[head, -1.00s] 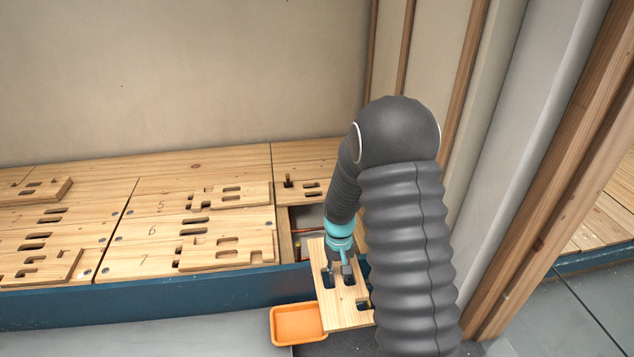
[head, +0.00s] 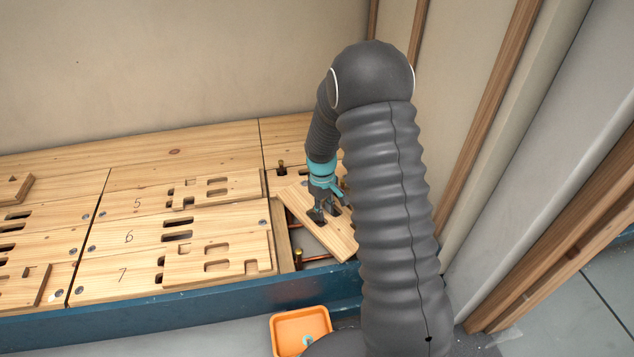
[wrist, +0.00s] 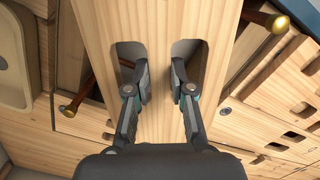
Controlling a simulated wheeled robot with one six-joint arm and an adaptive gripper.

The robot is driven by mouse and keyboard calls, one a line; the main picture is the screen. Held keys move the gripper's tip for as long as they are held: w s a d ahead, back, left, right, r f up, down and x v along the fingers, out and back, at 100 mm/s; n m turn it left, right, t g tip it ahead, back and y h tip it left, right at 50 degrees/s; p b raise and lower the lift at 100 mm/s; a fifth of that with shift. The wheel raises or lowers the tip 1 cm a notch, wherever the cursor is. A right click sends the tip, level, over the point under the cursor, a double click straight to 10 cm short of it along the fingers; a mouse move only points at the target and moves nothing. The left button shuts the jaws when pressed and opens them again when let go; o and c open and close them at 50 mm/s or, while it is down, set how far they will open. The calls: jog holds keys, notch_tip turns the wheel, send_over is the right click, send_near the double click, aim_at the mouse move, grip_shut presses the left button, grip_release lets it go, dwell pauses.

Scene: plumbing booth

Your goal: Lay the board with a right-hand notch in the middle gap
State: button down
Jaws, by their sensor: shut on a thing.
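My gripper (head: 324,208) is shut on a pale wooden board (head: 338,240). In the wrist view my gripper (wrist: 160,84) pinches the strip between two slots of the board (wrist: 160,22). The board is turned at an angle and hangs over the open floor gap (head: 309,250), covering much of it. Whether it touches the rim is not clear. Its right end is hidden behind my arm, and I cannot see a notch on it now. Copper pipes show in the gap, in the head view (head: 321,258) and at both sides of the board in the wrist view (wrist: 84,92).
Numbered boards (head: 125,237) cover the floor left of the gap, with loose slotted boards (head: 218,258) on top. A blue edge beam (head: 180,298) runs along the front. An orange tray (head: 301,325) sits below it. Wooden studs (head: 493,130) stand at right.

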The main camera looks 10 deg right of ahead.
jog(key=w+n, duration=0.2)
jog(key=n, duration=0.1)
jog(key=w+n, duration=0.3)
jog(key=w+r+n+p, duration=0.1)
jog(key=w+n, duration=0.1)
jog(key=n, duration=0.2)
jog(key=shift+w+t+h, duration=0.25)
jog(key=shift+t+h, duration=0.15)
jog(key=shift+w+n, duration=0.85)
jog(key=shift+n, duration=0.35)
notch_tip(320, 180, down, 6)
jog(key=b, duration=0.3)
jog(key=shift+r+b, duration=0.15)
jog(key=shift+b, duration=0.25)
jog(key=shift+f+b, duration=0.5)
jog(key=shift+f, duration=0.85)
jog(key=shift+f, duration=0.15)
jog(key=c, duration=0.9)
grip_release()
